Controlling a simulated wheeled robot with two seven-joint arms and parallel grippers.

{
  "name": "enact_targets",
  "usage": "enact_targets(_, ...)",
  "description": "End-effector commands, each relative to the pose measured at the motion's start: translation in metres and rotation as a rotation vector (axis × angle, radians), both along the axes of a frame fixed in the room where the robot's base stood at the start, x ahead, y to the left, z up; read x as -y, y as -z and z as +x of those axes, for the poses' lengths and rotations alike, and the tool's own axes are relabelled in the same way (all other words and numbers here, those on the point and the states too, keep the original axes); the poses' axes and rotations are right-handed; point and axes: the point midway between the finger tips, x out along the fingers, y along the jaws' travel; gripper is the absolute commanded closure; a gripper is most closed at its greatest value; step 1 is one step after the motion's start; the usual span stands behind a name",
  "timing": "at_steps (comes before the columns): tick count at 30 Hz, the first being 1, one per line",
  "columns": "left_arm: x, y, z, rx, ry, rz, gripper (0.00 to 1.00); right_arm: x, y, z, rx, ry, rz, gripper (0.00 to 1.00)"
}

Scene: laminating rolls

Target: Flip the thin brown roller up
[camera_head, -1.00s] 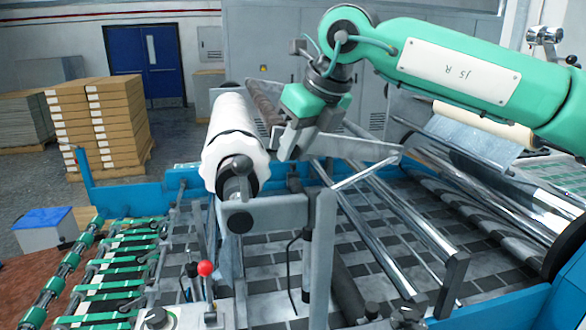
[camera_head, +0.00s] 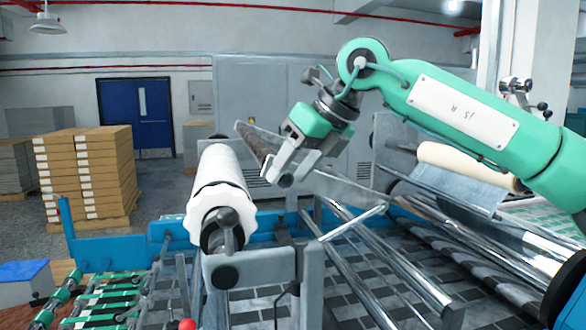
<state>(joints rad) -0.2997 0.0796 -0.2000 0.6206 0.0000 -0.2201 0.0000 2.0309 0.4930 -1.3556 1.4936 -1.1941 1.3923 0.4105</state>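The thin brown roller (camera_head: 256,146) slants behind and right of the large white roll, its far end higher in the picture. A grey flat arm (camera_head: 350,189) runs right from its near end. My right gripper (camera_head: 284,178) is at the roller's near end, with its fingers around a round end piece. It appears shut on it, though the fingers hide the exact contact. My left gripper is not in view.
The white roll (camera_head: 217,178) stands close left of my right gripper on a grey bracket (camera_head: 252,270). Shiny metal bars (camera_head: 385,255) and a cream roll (camera_head: 470,163) lie to the right. Stacked boxes (camera_head: 88,170) stand at the far left.

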Motion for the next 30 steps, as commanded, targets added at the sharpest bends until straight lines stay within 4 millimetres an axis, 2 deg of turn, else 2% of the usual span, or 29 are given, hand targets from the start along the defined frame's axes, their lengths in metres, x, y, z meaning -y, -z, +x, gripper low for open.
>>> enact_targets(4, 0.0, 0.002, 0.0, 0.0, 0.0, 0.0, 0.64, 0.002, -0.002, -0.001, -0.001, 0.0, -0.001, 0.5)
enact_targets(7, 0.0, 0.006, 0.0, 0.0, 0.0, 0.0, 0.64, 0.008, -0.01, -0.004, 0.001, 0.001, 0.0, 0.5)
enact_targets(21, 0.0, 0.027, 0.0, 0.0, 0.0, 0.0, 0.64, 0.059, -0.092, -0.031, 0.001, 0.001, 0.003, 0.5)
enact_targets(25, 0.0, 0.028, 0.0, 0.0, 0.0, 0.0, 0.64, 0.067, -0.105, -0.035, 0.001, 0.0, 0.001, 0.5)
enact_targets(30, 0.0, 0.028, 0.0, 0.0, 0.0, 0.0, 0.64, 0.071, -0.112, -0.037, 0.0, 0.0, 0.001, 0.5)
